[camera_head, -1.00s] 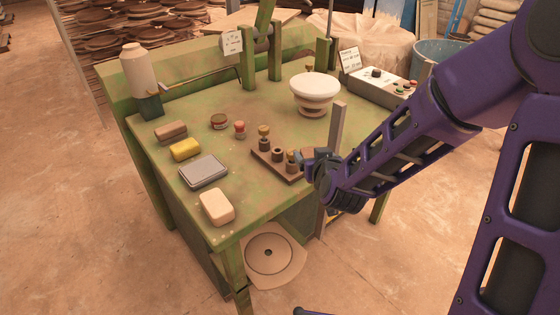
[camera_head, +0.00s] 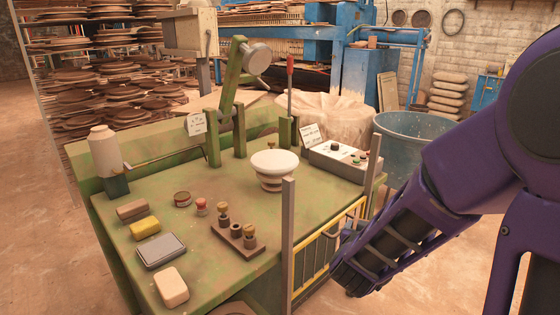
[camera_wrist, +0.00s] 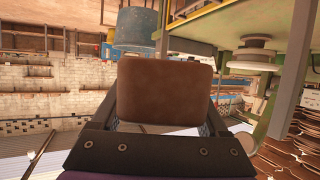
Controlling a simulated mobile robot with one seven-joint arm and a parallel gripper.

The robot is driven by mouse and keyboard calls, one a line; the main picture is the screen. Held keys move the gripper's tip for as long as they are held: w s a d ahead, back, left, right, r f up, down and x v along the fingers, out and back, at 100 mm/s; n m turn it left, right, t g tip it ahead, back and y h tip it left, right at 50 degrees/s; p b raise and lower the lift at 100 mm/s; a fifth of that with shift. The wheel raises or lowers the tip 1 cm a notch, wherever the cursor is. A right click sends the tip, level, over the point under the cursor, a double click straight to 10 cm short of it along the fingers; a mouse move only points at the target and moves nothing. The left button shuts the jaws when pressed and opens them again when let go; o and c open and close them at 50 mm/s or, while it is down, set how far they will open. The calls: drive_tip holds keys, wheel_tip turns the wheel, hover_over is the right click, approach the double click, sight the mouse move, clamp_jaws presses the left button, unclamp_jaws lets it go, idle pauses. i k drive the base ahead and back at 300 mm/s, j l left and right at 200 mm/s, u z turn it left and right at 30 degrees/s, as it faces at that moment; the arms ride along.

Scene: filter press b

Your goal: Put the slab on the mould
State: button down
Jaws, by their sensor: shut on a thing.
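My gripper (camera_wrist: 161,127) is shut on a brown, round-cornered slab (camera_wrist: 164,88), which fills the middle of the wrist view. In the head view my gripper is at the table's right front side, beside the yellow barred guard; the arm and guard largely hide it, and I cannot make out the slab there. The mould looks to be the white round disc (camera_head: 275,162) on a pedestal on the green table. It also shows at the upper right of the wrist view (camera_wrist: 252,60), apart from the slab.
Grey upright posts (camera_head: 288,245) and a yellow barred guard (camera_head: 330,245) line the table's right front edge. A peg rack (camera_head: 238,238), control box (camera_head: 345,162), sponges and a grey tin (camera_head: 161,251) stand on the table. A blue barrel (camera_head: 410,150) stands behind right.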

sight(274, 159)
drive_tip(key=i+l, duration=0.2)
drive_tip(key=i, duration=0.2)
drive_tip(key=i+l, duration=0.2)
drive_tip(key=i, duration=0.2)
drive_tip(key=i+l, duration=0.15)
drive_tip(key=i, duration=0.2)
